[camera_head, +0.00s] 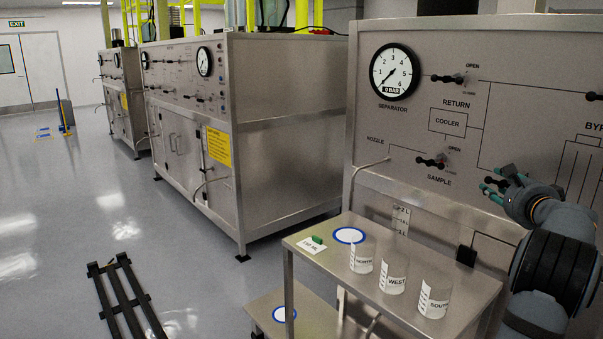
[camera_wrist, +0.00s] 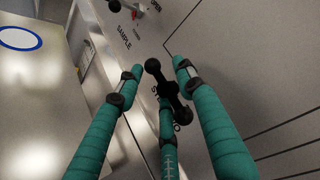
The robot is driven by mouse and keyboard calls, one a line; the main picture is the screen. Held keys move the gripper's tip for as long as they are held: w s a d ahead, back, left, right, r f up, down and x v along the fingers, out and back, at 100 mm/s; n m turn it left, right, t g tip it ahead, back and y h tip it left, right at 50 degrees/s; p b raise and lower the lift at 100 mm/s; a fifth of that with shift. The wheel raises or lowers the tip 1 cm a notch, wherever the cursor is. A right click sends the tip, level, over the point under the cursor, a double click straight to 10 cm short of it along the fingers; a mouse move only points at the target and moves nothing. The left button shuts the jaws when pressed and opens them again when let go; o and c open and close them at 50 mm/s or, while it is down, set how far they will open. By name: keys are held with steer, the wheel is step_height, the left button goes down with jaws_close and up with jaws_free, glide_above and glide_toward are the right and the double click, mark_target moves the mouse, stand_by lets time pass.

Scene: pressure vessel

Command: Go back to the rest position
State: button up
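My gripper (camera_head: 498,184) is at the right in the head view, close to the front of the steel panel (camera_head: 395,117). In the wrist view its teal fingers (camera_wrist: 157,76) are spread apart. A black valve handle (camera_wrist: 160,82) shows between the fingertips, in front of the panel. There are visible gaps between the handle and the side fingers. I cannot tell whether the lower finger touches it. The panel lettering behind it is partly hidden. The handle also shows among the fingers in the head view, mostly covered.
A steel side table (camera_head: 312,271) carries beakers labelled North (camera_head: 362,255), West (camera_head: 393,274) and South (camera_head: 434,298), plus a blue-ringed disc (camera_head: 349,236) and a green item (camera_head: 318,240). Sample (camera_head: 432,162) and return (camera_head: 447,79) valves stick out of the panel. Floor at left is mostly clear.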

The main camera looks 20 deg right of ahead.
steer(key=shift+r+p, duration=0.2)
steer(key=shift+p, duration=0.4)
steer(key=shift+s+p, duration=0.15)
steer(key=shift+p, duration=0.15)
steer(key=shift+f+n+g, duration=0.2)
steer(key=shift+n+g, duration=0.1)
steer(key=shift+f+b, duration=0.3)
steer(key=shift+b, duration=0.9)
steer(key=r+v, duration=0.1)
steer(key=v, duration=1.1)
steer(key=x, duration=1.2)
steer(key=shift+w+f, duration=0.25)
steer(key=shift+w, duration=0.05)
steer(key=p, duration=0.2)
steer(key=shift+s+r+p, duration=0.1)
steer(key=shift+r+p, duration=0.2)
steer(key=shift+r, duration=0.1)
steer(key=shift+s+a+r+g+p, duration=0.1)
steer(key=shift+s+g+p, duration=0.2)
steer(key=shift+p, duration=0.9)
steer(key=shift+w+f+n+p, duration=0.1)
steer(key=shift+f+n+p, duration=0.3)
steer(key=shift+p, duration=0.6)
